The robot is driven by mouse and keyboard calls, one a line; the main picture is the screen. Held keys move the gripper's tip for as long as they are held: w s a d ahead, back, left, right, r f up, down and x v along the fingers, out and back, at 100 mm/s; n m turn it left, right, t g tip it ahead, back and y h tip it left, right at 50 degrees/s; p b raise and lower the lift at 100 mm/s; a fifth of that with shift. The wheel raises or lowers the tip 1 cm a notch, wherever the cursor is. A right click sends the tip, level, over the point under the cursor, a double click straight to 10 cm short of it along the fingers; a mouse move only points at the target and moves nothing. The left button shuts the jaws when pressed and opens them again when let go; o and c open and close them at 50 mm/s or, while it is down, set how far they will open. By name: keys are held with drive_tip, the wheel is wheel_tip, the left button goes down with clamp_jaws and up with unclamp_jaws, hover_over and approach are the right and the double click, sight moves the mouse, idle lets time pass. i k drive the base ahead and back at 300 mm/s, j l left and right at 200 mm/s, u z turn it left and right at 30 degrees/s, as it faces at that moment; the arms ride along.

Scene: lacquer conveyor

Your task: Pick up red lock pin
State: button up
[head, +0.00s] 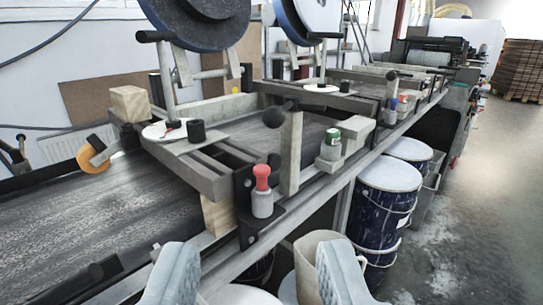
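The red lock pin (262,178) has a red knob on top and stands upright in a grey metal collar (262,204) on a dark bracket at the conveyor's near side. My gripper (256,268) shows at the bottom of the head view, with two pale grey fingers spread wide apart. It is open with nothing between the fingers. The pin is beyond and above the fingertips in the picture, apart from them. No part of the knob is hidden.
The dark conveyor belt (95,215) runs to the left, with a wooden block (217,214) under the crossbar. An upright post with a black knob (291,150) stands just right of the pin. Blue drums (386,212) and a beige bucket (312,262) stand below. The floor at right is open.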

sight(261, 171)
drive_tip(key=l+u, duration=0.35)
drive_tip(key=l, duration=1.15)
